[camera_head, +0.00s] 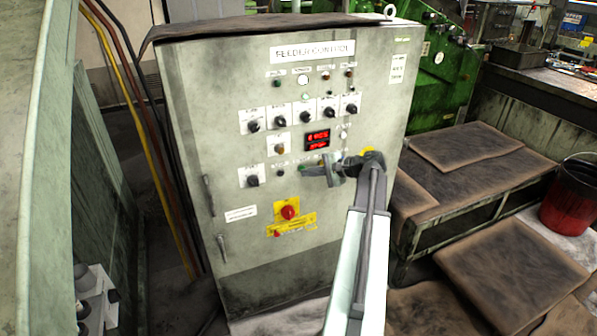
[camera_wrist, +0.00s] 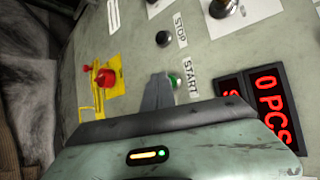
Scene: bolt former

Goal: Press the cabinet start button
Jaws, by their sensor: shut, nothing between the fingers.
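The grey feeder control cabinet (camera_head: 230,130) stands in the middle of the head view. Its green start button (camera_head: 302,168) shows right beside my fingertips; in the wrist view the green button (camera_wrist: 174,81) sits by the START label (camera_wrist: 191,77). My gripper (camera_head: 311,171) is shut and empty, pointing at the panel. In the wrist view its fingertips (camera_wrist: 158,78) lie just left of the green button and partly overlap its edge. I cannot tell whether they touch the button or the panel.
The black stop button (camera_head: 280,172) is left of the start button. A red rotary switch (camera_head: 289,212) on a yellow plate is below. A lit red display (camera_head: 317,139) and several black knobs are above. A brown-topped bench (camera_head: 470,180) and red bucket (camera_head: 571,197) stand at right.

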